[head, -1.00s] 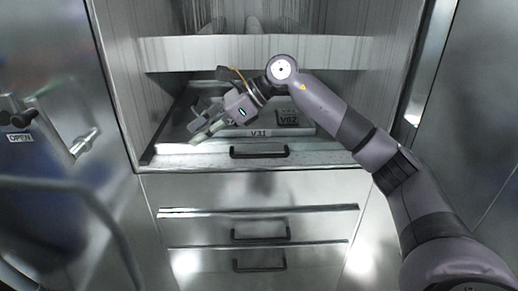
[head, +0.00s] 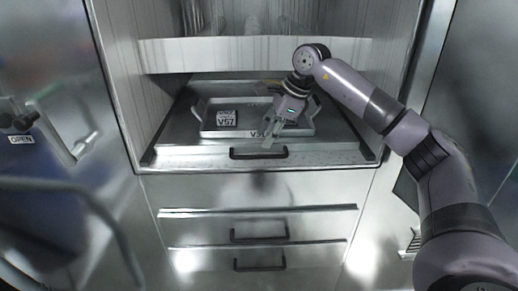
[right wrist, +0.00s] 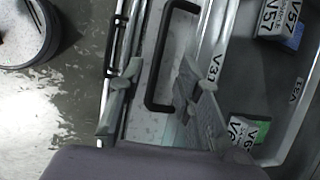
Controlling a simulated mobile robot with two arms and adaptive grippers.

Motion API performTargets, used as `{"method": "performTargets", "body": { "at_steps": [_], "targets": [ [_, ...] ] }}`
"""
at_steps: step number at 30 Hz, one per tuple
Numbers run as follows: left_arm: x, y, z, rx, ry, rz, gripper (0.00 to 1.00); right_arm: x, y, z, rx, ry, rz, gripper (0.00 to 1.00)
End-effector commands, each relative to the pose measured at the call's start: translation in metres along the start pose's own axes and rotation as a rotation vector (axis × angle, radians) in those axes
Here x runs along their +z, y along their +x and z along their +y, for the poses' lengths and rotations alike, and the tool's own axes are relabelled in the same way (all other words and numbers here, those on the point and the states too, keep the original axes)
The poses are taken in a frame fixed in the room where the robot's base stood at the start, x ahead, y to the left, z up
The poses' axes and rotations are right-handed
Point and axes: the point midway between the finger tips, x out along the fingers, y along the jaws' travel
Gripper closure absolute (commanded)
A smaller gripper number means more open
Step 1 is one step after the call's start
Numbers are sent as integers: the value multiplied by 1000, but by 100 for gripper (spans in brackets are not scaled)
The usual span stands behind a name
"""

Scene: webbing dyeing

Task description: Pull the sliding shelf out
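The sliding shelf (head: 200,156) is a metal shelf inside the steel cabinet, with a black bar handle (head: 258,153) on its front. My right gripper (head: 268,140) points down and forward just above and behind the right part of the handle. In the right wrist view, the open fingers of my right gripper (right wrist: 158,75) stand apart, with the black handle (right wrist: 158,65) showing between them. I cannot tell whether they touch it. My left gripper is not in view.
A metal tray (head: 202,132) labelled V31 sits on the shelf and holds labelled blocks, one of them V57 (head: 226,118). A fixed ledge (head: 250,54) crosses above. Two lower drawer handles (head: 260,235) are below. A round container (right wrist: 25,35) shows in the right wrist view.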

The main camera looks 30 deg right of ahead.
Motion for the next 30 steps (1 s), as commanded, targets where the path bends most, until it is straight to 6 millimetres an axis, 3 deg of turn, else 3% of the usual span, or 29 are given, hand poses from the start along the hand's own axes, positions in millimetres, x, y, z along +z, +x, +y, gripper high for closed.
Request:
{"method": "performTargets", "body": {
  "at_steps": [6,12,23,30],
  "targets": [
    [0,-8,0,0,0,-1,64,1,41,1,3,-1,0,69],
    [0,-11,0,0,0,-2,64,1,62,1,2,-2,-1,69],
    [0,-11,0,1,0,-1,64,1,66,0,0,-1,-2,69],
    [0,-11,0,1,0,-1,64,1,66,0,0,-1,-2,85]
  ]
}}
